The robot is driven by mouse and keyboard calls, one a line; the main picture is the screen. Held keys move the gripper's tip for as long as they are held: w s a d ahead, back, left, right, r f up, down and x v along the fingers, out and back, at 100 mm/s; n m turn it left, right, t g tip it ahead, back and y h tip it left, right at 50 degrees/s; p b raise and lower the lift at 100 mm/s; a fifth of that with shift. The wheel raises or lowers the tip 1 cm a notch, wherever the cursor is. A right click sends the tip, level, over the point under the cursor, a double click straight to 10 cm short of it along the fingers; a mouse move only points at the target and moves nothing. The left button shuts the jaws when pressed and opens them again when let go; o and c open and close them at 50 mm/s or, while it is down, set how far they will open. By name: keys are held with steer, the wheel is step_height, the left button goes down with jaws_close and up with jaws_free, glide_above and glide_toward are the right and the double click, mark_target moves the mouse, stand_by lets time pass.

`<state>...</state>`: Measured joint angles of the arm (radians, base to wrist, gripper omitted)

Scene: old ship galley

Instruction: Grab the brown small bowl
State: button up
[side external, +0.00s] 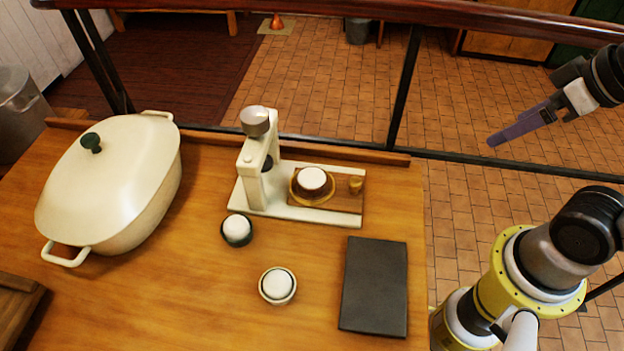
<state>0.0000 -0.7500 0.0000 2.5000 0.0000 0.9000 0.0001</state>
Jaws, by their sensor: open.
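A small brown round dish, seemingly the brown small bowl (298,196), sits on the brown board of a cream stand device (249,185) near the table's back edge. A white round-topped thing is in or on it and hides its inside. My gripper (494,141) is at the upper right, seen side-on with its fingers pointing left. It is open, holds nothing, and is well apart from the dish, up in the air beyond the table's right edge.
A dark green bowl (236,242) and a pale cup (277,299), both with white contents, stand in front. A dark flat slab (374,288) lies right. A large cream lidded pot (110,180) fills the left. A rail (403,90) runs behind the table.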

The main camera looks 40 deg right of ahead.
steer(key=w+a+r+m, duration=0.2)
steer(key=w+r+m, duration=0.5)
steer(key=m, duration=0.6)
steer(key=m+g, duration=0.5)
steer(key=g, duration=0.1)
glide_above(312, 176)
step_height(312, 176, down, 11)
step_height(312, 176, down, 13)
steer(key=c, duration=1.4)
